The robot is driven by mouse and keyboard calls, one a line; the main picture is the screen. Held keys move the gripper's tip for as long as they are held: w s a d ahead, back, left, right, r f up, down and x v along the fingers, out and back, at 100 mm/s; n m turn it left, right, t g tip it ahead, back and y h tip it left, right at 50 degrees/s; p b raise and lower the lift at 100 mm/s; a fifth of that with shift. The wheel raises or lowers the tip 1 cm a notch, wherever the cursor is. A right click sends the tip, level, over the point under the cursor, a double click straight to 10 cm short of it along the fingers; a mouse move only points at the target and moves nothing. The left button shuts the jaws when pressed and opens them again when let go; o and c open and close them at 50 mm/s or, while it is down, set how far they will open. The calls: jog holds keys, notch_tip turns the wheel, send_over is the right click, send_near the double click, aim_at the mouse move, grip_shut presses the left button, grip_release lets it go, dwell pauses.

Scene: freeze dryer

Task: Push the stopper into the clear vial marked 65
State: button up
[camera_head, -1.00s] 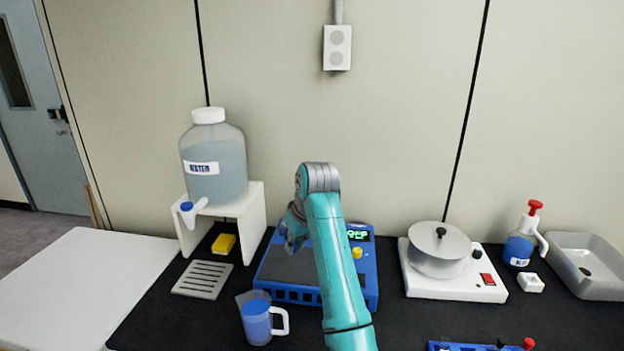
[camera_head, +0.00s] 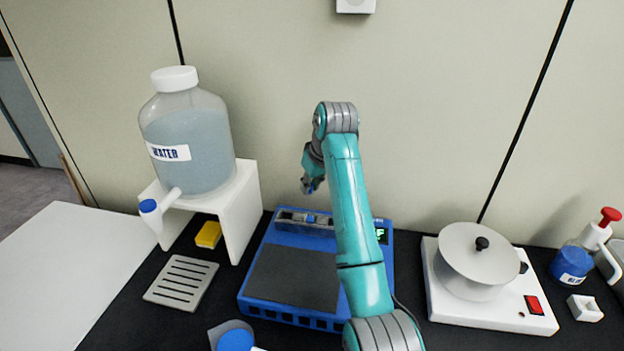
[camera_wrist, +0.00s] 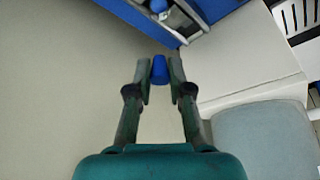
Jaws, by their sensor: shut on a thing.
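My gripper (camera_wrist: 159,75) is shut on a small blue stopper (camera_wrist: 159,69), held between its two fingertips. In the head view my gripper (camera_head: 311,184) hangs in the air over the rear of the blue device, with the arm reaching up beside it. A narrow grey holder (camera_head: 290,214) lies along the back of the blue device (camera_head: 255,284); small items in it are too small to tell apart. Part of it shows at the top of the wrist view. I cannot make out a clear vial or the mark 65 in either view.
A large water jug (camera_head: 190,135) stands on a white stand (camera_head: 240,205) at left, beside a yellow block (camera_head: 208,234) and a slotted plate (camera_head: 180,282). A blue-filled jug (camera_head: 235,338) is at front. A white hotplate-like unit (camera_head: 500,312) with a round pot (camera_head: 470,265) stands at right.

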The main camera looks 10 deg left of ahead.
aim_at(308, 210)
jog(key=shift+f, duration=2.7)
jog(key=shift+s+f, duration=0.1)
jog(key=shift+f, duration=0.45)
jog(key=o, duration=1.3)
jog(key=shift+r, duration=0.15)
jog(key=shift+r, duration=2.4)
grip_shut()
